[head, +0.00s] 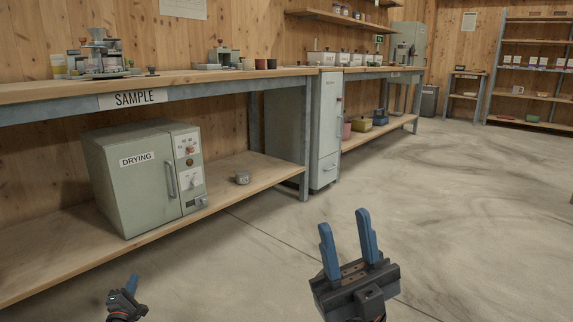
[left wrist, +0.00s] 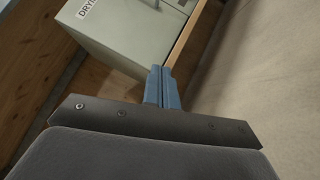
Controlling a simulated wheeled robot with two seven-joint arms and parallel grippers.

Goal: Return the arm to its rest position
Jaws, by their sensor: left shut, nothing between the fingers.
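My left gripper (head: 131,284) is low at the left of the head view, with its blue fingers together and nothing between them. It also shows in the left wrist view (left wrist: 162,88), its fingers close against each other in front of the shelf edge. My right gripper (head: 343,226) is at the lower middle of the head view over bare floor. Its blue fingers point up and stand apart, with nothing between them.
A drying oven (head: 130,187) stands on the lower shelf (head: 60,250) of the SAMPLE bench (head: 200,88). A small grey object (head: 242,178) lies right of the oven. A grey cabinet (head: 325,130) stands beyond. The concrete floor (head: 470,220) at right is clear.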

